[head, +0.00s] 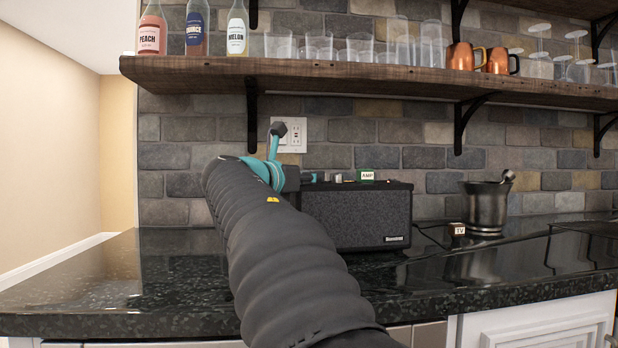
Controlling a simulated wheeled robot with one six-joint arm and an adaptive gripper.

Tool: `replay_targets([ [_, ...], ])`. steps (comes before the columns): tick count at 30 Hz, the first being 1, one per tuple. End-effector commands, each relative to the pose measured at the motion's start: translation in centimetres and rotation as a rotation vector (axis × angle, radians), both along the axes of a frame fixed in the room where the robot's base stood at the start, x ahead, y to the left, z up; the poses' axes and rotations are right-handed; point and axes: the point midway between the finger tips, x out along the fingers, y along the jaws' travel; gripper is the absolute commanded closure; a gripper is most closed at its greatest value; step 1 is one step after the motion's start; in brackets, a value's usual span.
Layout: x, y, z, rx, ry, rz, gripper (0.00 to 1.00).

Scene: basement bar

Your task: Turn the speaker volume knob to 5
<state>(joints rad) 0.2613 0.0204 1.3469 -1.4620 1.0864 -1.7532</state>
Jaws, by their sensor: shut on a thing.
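The black speaker (356,215) stands on the dark counter against the brick wall, with a mesh front and a small name badge. My arm reaches up from the bottom and covers the speaker's left end. My gripper (310,178) is small and partly hidden behind the arm, at the left part of the speaker's top. It is shut on a knob there. The held knob, its pointer and any numbers cannot be made out.
A wooden shelf (200,72) with bottles, glasses and copper mugs hangs above. A wall outlet (291,134) is behind my wrist. The counter's left part is clear.

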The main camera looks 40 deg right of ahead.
Motion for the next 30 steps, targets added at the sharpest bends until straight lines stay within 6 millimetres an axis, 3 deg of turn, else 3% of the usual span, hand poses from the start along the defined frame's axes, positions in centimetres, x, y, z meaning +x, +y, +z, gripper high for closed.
replay_targets([
  [17,0.07,0.03,0.20,0.000,0.001,-0.047,1.00],
  [30,0.24,0.05,0.44,0.001,0.003,-0.340,1.00],
])
